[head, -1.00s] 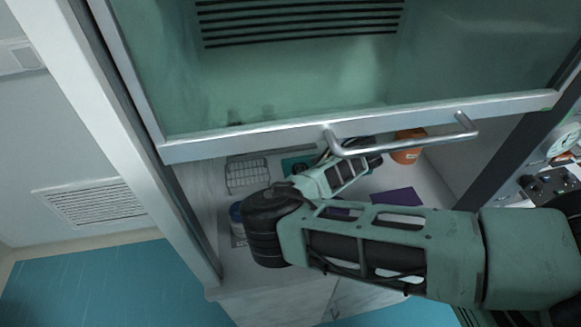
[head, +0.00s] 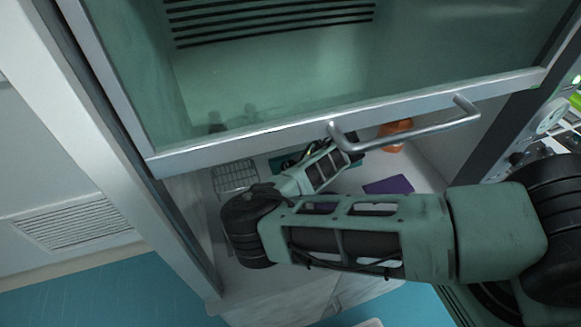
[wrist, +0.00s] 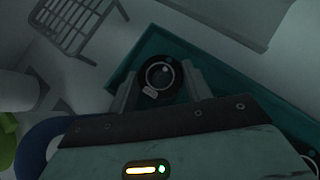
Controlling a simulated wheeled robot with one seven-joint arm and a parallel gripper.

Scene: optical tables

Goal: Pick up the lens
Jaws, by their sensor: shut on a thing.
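The lens (wrist: 158,77), a small round glass in a dark mount, sits between the fingers of my gripper (wrist: 157,88) in the wrist view. The fingers are shut on the mount from both sides. Behind it lies a teal tray or mat (wrist: 216,82), which also shows in the head view (head: 284,163). I cannot tell whether the lens touches it or is held above it. In the head view my arm reaches in under the raised glass sash, and my own wrist and the sash handle hide the lens.
A wire rack (head: 235,178) stands left of the teal piece; it also shows in the wrist view (wrist: 80,25). An orange object (head: 395,134) and a purple pad (head: 388,186) lie to the right. The sash's metal edge and handle (head: 405,128) are close above my arm.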

